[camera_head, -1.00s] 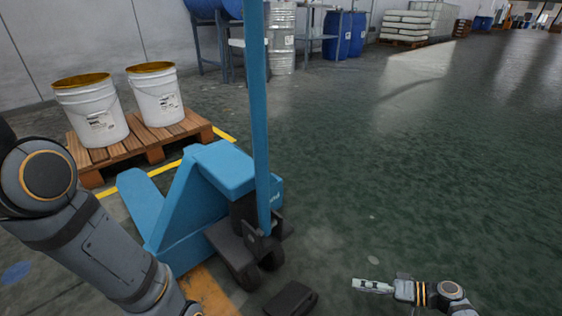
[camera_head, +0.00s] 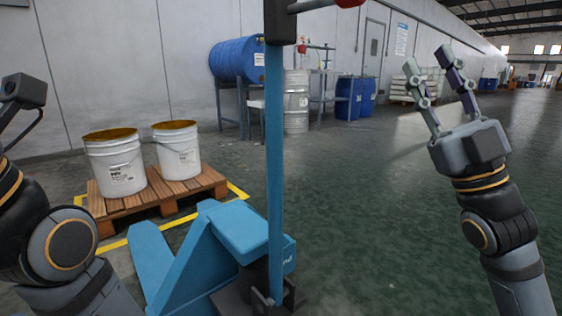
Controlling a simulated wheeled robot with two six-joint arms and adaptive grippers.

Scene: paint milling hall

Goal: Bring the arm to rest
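My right gripper (camera_head: 427,60) is raised at the right of the head view, fingers pointing up and a little left. Its two fingers stand apart with nothing between them. My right arm comes up from the bottom right edge. My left arm is bent at the left edge, close to the camera. A dark grey part at its upper end, seemingly of my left gripper (camera_head: 24,92), is cut off by the frame. Whether that gripper is open or shut does not show.
A blue pallet jack (camera_head: 232,232) with an upright handle stands between my arms. Behind it, two white buckets (camera_head: 116,165) (camera_head: 177,152) sit on a wooden pallet (camera_head: 203,184). Blue drums (camera_head: 235,62) and a steel drum (camera_head: 296,100) are by the wall. The floor at right is clear.

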